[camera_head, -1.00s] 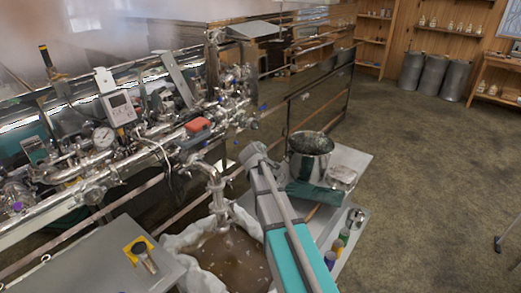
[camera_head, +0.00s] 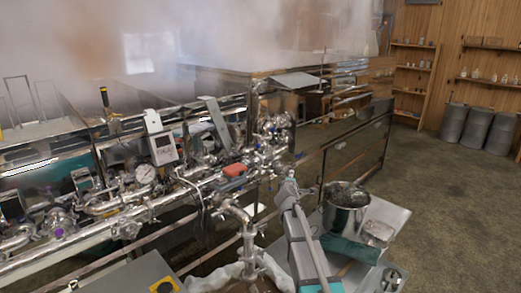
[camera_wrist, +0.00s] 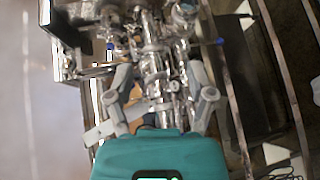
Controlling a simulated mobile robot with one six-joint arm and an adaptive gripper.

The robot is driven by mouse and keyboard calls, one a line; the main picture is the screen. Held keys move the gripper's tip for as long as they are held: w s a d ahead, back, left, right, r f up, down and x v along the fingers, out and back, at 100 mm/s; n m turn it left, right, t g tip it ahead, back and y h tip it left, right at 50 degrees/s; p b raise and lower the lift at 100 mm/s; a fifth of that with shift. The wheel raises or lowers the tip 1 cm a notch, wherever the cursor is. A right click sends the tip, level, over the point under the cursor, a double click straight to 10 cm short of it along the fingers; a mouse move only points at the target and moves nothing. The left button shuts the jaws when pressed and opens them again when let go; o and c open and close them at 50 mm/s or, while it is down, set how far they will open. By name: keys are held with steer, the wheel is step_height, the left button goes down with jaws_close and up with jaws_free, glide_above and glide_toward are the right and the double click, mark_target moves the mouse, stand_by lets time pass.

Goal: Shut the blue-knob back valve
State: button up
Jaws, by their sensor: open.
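In the wrist view, my gripper (camera_wrist: 159,88) is open, its two grey fingers spread on either side of shiny steel pipework (camera_wrist: 155,60). Nothing is held between them. A small blue handle (camera_wrist: 220,42) shows at the right of the pipes, ahead of the fingers, and a dimmer blue spot shows at the left. I cannot tell which is the back valve. In the head view, my gripper (camera_head: 288,188) is at the right end of the pipe cluster (camera_head: 268,135), beside the valves. The blue knobs are too small there to tell their setting.
A metal pot (camera_head: 343,208) stands on a cart just right of my arm. Steam hangs above. The floor at the right is open.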

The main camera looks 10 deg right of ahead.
steer(key=w+a+r+n+t+y, duration=0.3)
steer(key=w+r+n, duration=0.15)
steer(key=n, duration=0.45)
steer(key=n+y+p, duration=0.2)
steer(key=n+y, duration=0.4)
steer(key=n, duration=0.7)
glide_toward(259, 147)
steer(key=shift+r+v, duration=0.2)
steer(key=shift+v, duration=1.2)
steer(key=shift+w, duration=0.1)
steer(key=x, duration=1.3)
steer(key=shift+w+f, duration=0.2)
steer(key=shift+w, duration=0.1)
steer(key=shift+c, duration=0.2)
jaws_close()
